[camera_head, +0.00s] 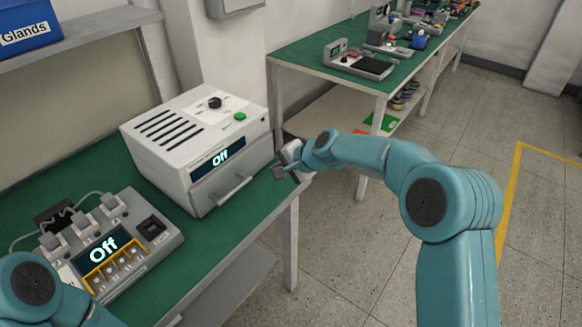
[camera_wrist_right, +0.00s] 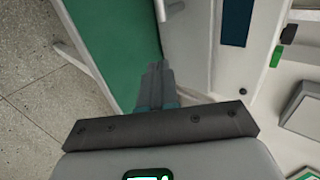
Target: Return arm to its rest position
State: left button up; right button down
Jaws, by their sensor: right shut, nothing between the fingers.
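My right arm comes in from the right in the head view. Its gripper (camera_head: 281,170) is at the front right corner of a white box-shaped machine (camera_head: 170,141), close to the right end of its handle (camera_head: 232,191). I cannot tell from the head view whether they touch. In the right wrist view the gripper fingers (camera_wrist_right: 155,82) are together with nothing between them, over the green bench top and beside the machine's pale front. My left arm shows only in part at the bottom left of the head view; its gripper is out of the picture.
The machine's display (camera_head: 218,158) reads "Off". A grey device (camera_head: 103,244) with an "Off" screen stands on the green bench (camera_head: 240,224). A second green bench (camera_head: 310,55) holds several devices. A blue "Glands" bin (camera_head: 27,25) sits on a shelf. The floor at right is open.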

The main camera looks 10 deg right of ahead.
jog(key=shift+v, duration=2.25)
jog(key=s+f+g+h+p, duration=0.1)
jog(key=s+f+g, duration=0.2)
jog(key=s+f, duration=0.65)
jog(key=s+f+g, duration=0.3)
jog(key=s+f, duration=0.3)
jog(key=f, duration=0.7)
pick_arm(q)
jog(key=shift+w+a+r, duration=0.15)
jog(key=shift+w+r, duration=0.1)
jog(key=shift+r, duration=0.3)
jog(key=c, duration=0.3)
jog(key=shift+s, duration=0.1)
jog(key=shift+c, duration=0.2)
pick_arm(e)
jog(key=s+a+f+n, duration=0.1)
jog(key=s+f+n, duration=0.2)
jog(key=s, duration=0.7)
jog(key=s+a+f+n+g+h, duration=0.1)
jog(key=s+n, duration=0.4)
jog(key=s, duration=0.5)
jog(key=shift+x, duration=1.2)
